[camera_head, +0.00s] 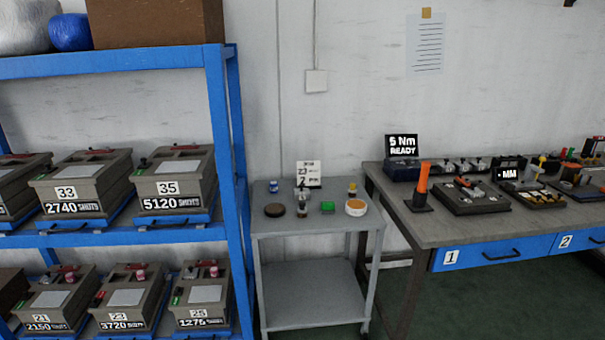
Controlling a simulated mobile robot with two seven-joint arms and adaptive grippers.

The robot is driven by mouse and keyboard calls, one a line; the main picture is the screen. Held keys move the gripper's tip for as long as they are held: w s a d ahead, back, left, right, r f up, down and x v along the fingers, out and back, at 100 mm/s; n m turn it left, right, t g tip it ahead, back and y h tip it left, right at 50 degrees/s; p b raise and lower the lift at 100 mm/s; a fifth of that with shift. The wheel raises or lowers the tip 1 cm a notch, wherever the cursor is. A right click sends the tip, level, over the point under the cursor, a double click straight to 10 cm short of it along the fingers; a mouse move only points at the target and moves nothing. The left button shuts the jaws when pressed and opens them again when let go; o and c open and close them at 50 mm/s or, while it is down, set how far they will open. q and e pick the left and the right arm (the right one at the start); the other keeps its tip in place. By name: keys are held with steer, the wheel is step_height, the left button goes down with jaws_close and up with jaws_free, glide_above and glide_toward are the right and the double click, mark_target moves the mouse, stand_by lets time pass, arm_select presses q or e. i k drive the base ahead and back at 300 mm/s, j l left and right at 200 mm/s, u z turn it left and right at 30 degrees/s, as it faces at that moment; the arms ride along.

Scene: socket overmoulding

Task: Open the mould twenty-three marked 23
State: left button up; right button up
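Mould twenty-three (150,300) is a grey-brown box on the lower level of the blue rack, between the boxes marked 21 and 25. Its front carries a white 23 label and a black plate reading 3720 shots. A light plate lies on its sloping top, with small red and pink parts at the back and a red-and-green part at its left side. It looks shut, but the lid seam is too small to tell. Neither of my grippers is in view.
Mould 21 (55,300) and mould 25 (202,293) stand close beside it. Moulds 33 (85,180) and 35 (173,178) sit on the blue shelf above. A grey trolley (310,290) with small items and a workbench (420,228) stand to the right.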

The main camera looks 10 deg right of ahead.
mark_target(130, 309)
steer(key=j+u, duration=0.95)
steer(key=i+j, duration=0.05)
steer(key=j, duration=0.05)
